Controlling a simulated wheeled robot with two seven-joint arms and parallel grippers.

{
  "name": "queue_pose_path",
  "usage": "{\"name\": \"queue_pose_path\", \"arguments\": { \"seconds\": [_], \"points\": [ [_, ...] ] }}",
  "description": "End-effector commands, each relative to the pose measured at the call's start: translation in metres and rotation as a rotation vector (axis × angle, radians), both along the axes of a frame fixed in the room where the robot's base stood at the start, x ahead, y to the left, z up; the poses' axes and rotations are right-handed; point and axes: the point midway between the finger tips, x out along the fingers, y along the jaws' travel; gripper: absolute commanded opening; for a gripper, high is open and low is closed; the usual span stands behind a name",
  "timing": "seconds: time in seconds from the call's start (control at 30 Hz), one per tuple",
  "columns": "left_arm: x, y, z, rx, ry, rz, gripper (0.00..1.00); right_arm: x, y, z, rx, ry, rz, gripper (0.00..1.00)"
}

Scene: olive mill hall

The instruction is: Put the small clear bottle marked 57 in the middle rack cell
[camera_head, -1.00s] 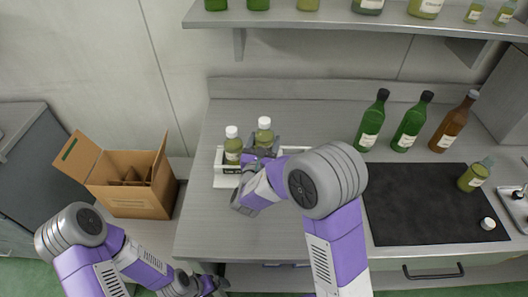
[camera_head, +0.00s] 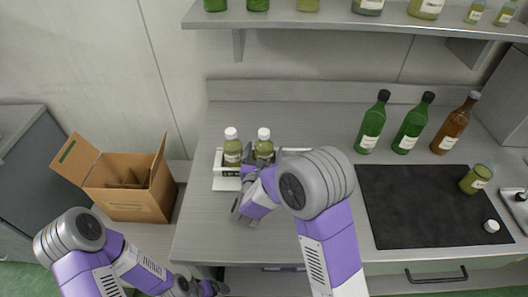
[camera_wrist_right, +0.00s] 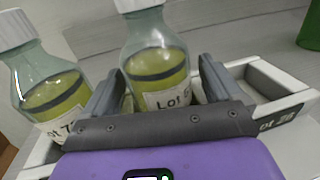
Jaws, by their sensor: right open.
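The small clear bottle (camera_head: 264,146) with a white cap and olive contents stands upright in the rack (camera_head: 227,171), beside another such bottle (camera_head: 232,150) on its left. In the right wrist view its label (camera_wrist_right: 168,97) reads "Lot 5", with the last digit hidden. My right gripper (camera_head: 263,160) is open, its two fingers (camera_wrist_right: 157,92) on either side of this bottle. The bottle's base is hidden behind the gripper. The left bottle (camera_wrist_right: 50,95) reads "Lot 7". An empty rack cell shows at right in the wrist view. My left gripper (camera_head: 207,288) is low at the bottom edge, its jaws unclear.
Two green bottles (camera_head: 411,130) and a brown bottle (camera_head: 455,127) stand at the back right. An open cardboard box (camera_head: 135,203) stands left. A shelf (camera_head: 330,22) overhangs the back.

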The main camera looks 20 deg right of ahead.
Motion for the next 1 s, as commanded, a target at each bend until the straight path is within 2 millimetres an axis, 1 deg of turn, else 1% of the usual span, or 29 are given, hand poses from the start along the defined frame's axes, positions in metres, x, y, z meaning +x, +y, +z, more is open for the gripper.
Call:
{"name": "queue_pose_path", "arguments": {
  "seconds": [0.2, 0.27, 0.37, 0.6, 0.7, 0.83, 1.0],
  "points": [
    [0.000, 0.000, 0.005, 0.000, 0.000, 0.000, 0.96, 0.000, 0.000, 0.005, 0.000, 0.000, 0.000, 0.92],
    [0.000, 0.000, 0.004, 0.000, 0.000, 0.000, 0.96, -0.008, 0.005, 0.003, 0.000, 0.002, 0.004, 0.92],
    [0.000, 0.000, 0.006, 0.000, 0.000, 0.000, 0.96, -0.024, 0.014, 0.003, -0.001, 0.002, 0.005, 0.92],
    [0.000, 0.000, 0.010, 0.000, 0.000, 0.000, 0.96, -0.072, 0.039, 0.003, -0.001, 0.003, 0.005, 0.92],
    [0.000, 0.000, 0.011, 0.000, 0.000, 0.000, 0.96, -0.087, 0.046, 0.003, -0.001, 0.002, 0.005, 0.92],
    [0.000, 0.000, 0.012, 0.000, 0.000, 0.000, 0.96, -0.100, 0.052, 0.002, 0.000, 0.001, 0.002, 0.92],
    [0.000, 0.000, 0.012, 0.000, 0.000, 0.000, 0.96, -0.107, 0.055, 0.003, -0.001, 0.000, 0.000, 0.92]
  ]
}}
